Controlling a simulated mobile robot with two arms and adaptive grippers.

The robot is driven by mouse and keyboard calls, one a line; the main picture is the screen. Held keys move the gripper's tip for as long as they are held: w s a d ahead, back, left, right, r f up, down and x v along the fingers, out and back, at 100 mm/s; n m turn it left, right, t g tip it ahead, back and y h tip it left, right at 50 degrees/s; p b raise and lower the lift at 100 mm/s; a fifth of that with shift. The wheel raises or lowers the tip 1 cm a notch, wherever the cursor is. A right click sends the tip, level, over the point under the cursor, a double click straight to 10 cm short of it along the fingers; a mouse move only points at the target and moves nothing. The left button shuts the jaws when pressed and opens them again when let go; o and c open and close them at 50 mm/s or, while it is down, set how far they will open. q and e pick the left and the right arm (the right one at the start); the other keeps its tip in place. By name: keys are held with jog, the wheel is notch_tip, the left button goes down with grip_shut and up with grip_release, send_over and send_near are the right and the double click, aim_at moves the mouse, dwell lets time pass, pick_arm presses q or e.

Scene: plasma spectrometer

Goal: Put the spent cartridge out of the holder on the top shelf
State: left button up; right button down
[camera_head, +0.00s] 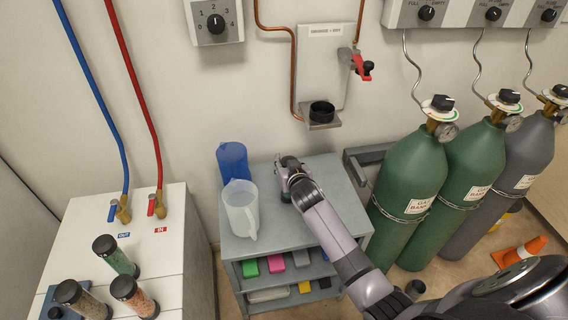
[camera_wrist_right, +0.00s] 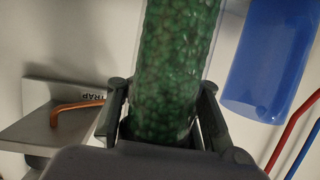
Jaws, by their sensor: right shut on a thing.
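My right gripper (camera_head: 289,166) is above the back part of the grey shelf unit's top shelf (camera_head: 338,172). In the right wrist view, the gripper (camera_wrist_right: 163,105) is shut on a clear cartridge (camera_wrist_right: 178,65) filled with dark green beads. The black cup-shaped holder (camera_head: 321,111) on the wall bracket looks empty. My left gripper is not in view.
A clear jug (camera_head: 240,208) and a blue jug (camera_head: 233,160) stand left of the gripper on the top shelf. Green gas cylinders (camera_head: 411,185) stand to the right. Several bead-filled cartridges (camera_head: 116,256) stand on the white cabinet (camera_head: 75,225). A red-handled valve (camera_head: 362,68) is above.

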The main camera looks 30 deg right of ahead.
dwell(0.3)
jog(key=shift+f, duration=0.2)
jog(key=c, duration=1.1)
grip_release()
jog(key=p+v, duration=0.1)
jog(key=v, duration=1.1)
jog(key=shift+r, duration=0.25)
